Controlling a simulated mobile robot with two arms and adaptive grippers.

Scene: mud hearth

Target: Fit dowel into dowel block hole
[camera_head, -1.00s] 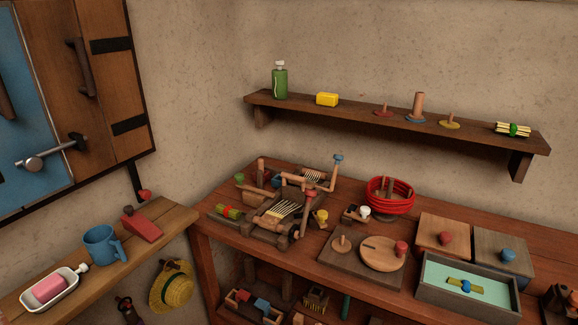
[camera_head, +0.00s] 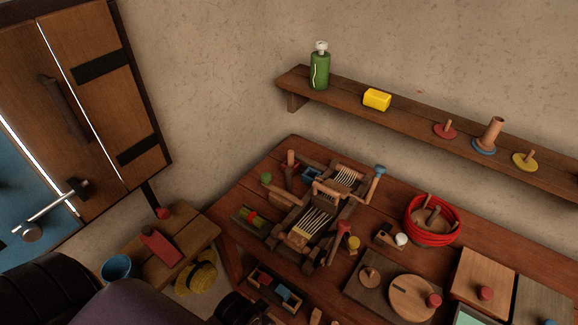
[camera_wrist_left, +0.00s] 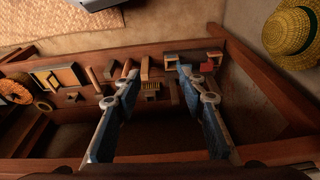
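My left gripper (camera_wrist_left: 156,78) is open and empty in the left wrist view, its two blue-and-grey fingers apart. It faces the lower shelf under the workbench. Between and beyond the fingers several small wooden pieces lie there, including a stick (camera_wrist_left: 93,80) and an upright block (camera_wrist_left: 145,68). I cannot tell which are the dowel and the dowel block, and no hole is clear. In the head view part of my left arm comes in at the bottom left; its fingers are not clear there. My right gripper is in neither view.
The workbench holds a wooden contraption (camera_head: 315,220), a red-wrapped bowl (camera_head: 432,222) and knobbed boards. A wall shelf (camera_head: 415,124) carries a green bottle (camera_head: 320,68), yellow block (camera_head: 377,99) and pegged discs. A side bench (camera_head: 190,240) and a straw hat (camera_wrist_left: 290,38) are near my arm.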

